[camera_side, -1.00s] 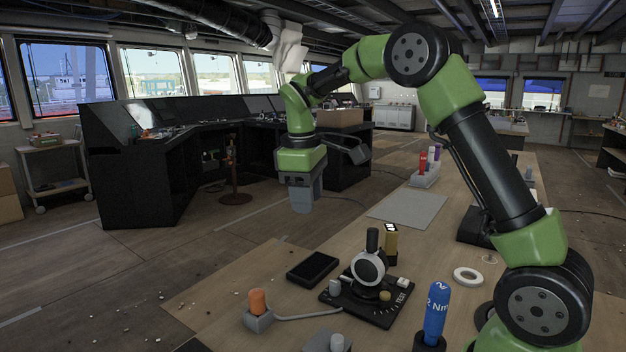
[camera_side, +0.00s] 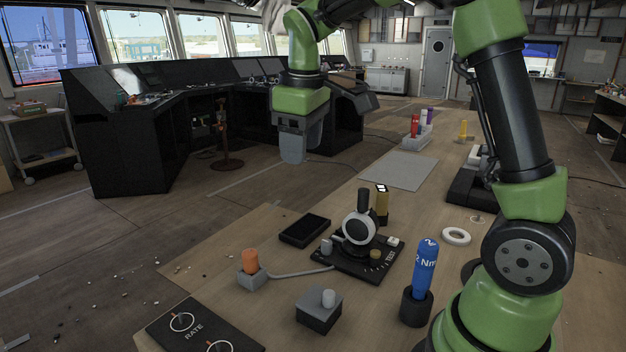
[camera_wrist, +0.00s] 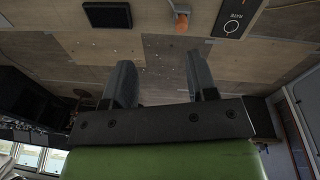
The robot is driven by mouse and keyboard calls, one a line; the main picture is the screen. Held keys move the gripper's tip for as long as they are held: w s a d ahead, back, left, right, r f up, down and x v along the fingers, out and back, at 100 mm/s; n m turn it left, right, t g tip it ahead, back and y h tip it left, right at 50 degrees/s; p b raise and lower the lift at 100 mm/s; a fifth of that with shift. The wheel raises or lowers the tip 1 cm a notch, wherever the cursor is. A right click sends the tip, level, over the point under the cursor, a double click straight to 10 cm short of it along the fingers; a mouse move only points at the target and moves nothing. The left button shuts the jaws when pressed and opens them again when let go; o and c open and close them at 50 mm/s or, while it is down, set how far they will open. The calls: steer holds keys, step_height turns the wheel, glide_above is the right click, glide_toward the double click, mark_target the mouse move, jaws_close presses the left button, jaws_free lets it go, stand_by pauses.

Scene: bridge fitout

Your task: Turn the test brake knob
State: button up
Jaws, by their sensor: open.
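A black test unit (camera_side: 352,266) lies on the wooden bench, with a white-rimmed round dial (camera_side: 359,229) and a black upright handle behind it. A small brass-coloured knob (camera_side: 376,254) sits on its front right, beside lettering that seems to read TEST. I cannot tell for certain that this is the test brake knob. My gripper (camera_side: 292,156) hangs in the air with its fingers down, beyond and left of the unit, touching nothing. In the wrist view my gripper (camera_wrist: 161,80) has its two fingers wide apart with nothing between them. The brass knob does not show there.
An orange knob (camera_side: 250,261) on a grey block, a grey box (camera_side: 319,309), a blue torque driver (camera_side: 425,270) and a RATE panel (camera_side: 200,335) surround the unit. A black tray (camera_side: 304,230) lies behind it, with a brass-coloured post (camera_side: 382,205) nearby. A grey mat (camera_side: 398,170) is bare.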

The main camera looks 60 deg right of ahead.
steer(key=w+d+f+n+g, duration=0.25)
steer(key=w+d+f, duration=0.25)
steer(key=f, duration=0.3)
steer(key=n+g+h, duration=0.2)
steer(key=n, duration=0.1)
glide_toward(326, 242)
steer(key=x, duration=0.9)
steer(key=shift+s+d+f, duration=0.1)
steer(key=shift+d+f, duration=0.05)
steer(key=shift+f, duration=0.15)
steer(key=c, duration=0.9)
